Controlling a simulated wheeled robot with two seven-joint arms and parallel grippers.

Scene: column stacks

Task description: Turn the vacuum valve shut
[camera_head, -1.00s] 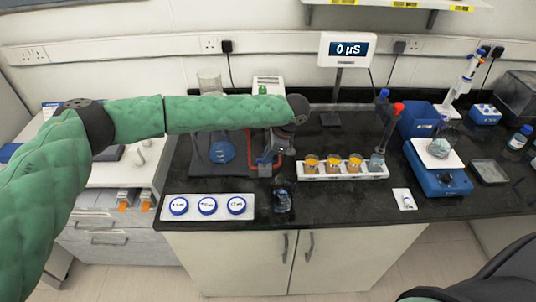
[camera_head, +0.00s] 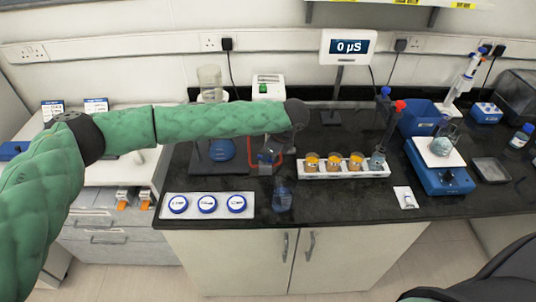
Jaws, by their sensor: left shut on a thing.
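The gripper is shut on the small vacuum valve (camera_head: 265,168), whose handle is mostly hidden by the jaws. A flask with blue liquid (camera_head: 222,149) stands on a dark base just left of the valve. A white pump box with a green switch (camera_head: 268,87) stands behind my forearm, which hides its lower part. My right gripper is out of view.
A white rack of orange-topped vials (camera_head: 340,170) stands right of the gripper. A blue balance (camera_head: 440,172) stands farther right.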

